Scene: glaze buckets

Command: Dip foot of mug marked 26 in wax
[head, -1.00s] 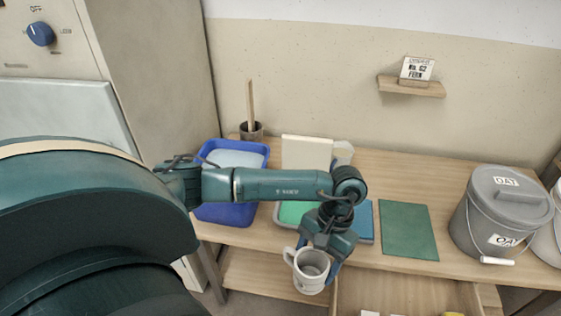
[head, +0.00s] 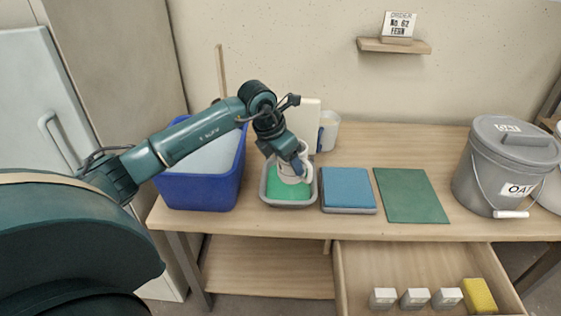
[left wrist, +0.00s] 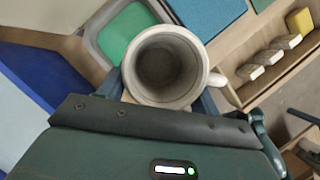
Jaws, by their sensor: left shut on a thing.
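A pale grey mug (head: 292,176) is held by my left gripper (head: 294,166), which is shut on it. The mug is upright in the head view, over the grey tray (head: 268,201) with a green surface (head: 284,190) inside. Whether its foot touches the green is hidden. In the left wrist view I look into the empty mug (left wrist: 164,66), handle to the right, with the green tray (left wrist: 96,42) beyond it. No marking is readable on the mug. My right gripper is not in view.
A blue basin (head: 205,190) stands left of the tray. A blue pad (head: 348,188) and a green mat (head: 410,195) lie to the right, then a lidded grey bucket (head: 505,165). Below, an open drawer (head: 400,265) holds several small blocks and a yellow sponge (head: 480,296).

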